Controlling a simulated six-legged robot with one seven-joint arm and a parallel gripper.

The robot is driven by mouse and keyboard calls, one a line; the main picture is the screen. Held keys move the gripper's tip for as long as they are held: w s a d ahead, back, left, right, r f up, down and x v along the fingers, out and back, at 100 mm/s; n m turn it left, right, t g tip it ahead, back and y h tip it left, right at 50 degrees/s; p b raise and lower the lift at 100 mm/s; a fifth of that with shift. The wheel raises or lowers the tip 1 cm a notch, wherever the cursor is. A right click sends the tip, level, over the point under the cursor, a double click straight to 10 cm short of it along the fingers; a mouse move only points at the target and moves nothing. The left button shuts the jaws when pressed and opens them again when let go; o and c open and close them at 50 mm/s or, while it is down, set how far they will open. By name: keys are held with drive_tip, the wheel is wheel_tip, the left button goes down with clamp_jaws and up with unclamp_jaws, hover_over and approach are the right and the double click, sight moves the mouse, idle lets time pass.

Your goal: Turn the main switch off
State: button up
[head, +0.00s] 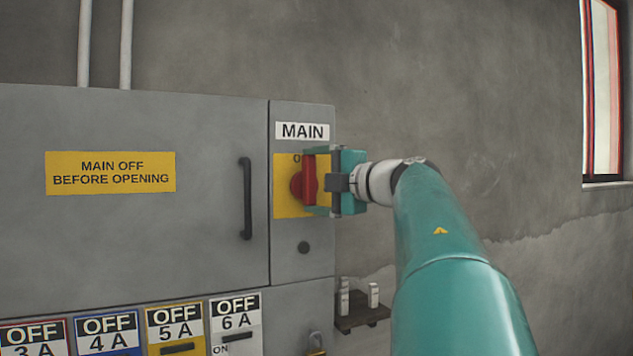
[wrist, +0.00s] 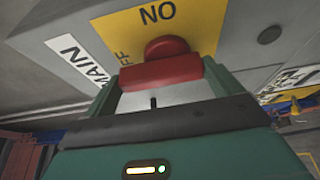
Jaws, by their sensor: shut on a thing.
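The main switch is a red knob with a bar handle (head: 309,180) on a yellow plate (head: 284,203), under the MAIN label (head: 302,131). The bar stands upright. Its upper end is near lettering that starts with O, partly hidden by my gripper. In the wrist view the red handle (wrist: 160,73) lies across between the fingers, with the letters FF by its left end and ON, upside down, beyond the knob. My gripper (head: 318,181) is shut on the handle, one finger above and one below; it also shows in the wrist view (wrist: 162,85).
A grey cabinet door (head: 210,130) with a black pull handle (head: 246,198) is left of the switch. Smaller switches marked OFF (head: 235,320) line the bottom left. A small shelf (head: 360,317) and a padlock (head: 316,343) are below.

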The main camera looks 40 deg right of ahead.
drive_tip(key=o, duration=0.7)
drive_tip(key=s+d, duration=0.1)
drive_tip(key=s, duration=1.2)
drive_tip(key=shift+s+d, duration=0.2)
drive_tip(key=shift+s, duration=0.2)
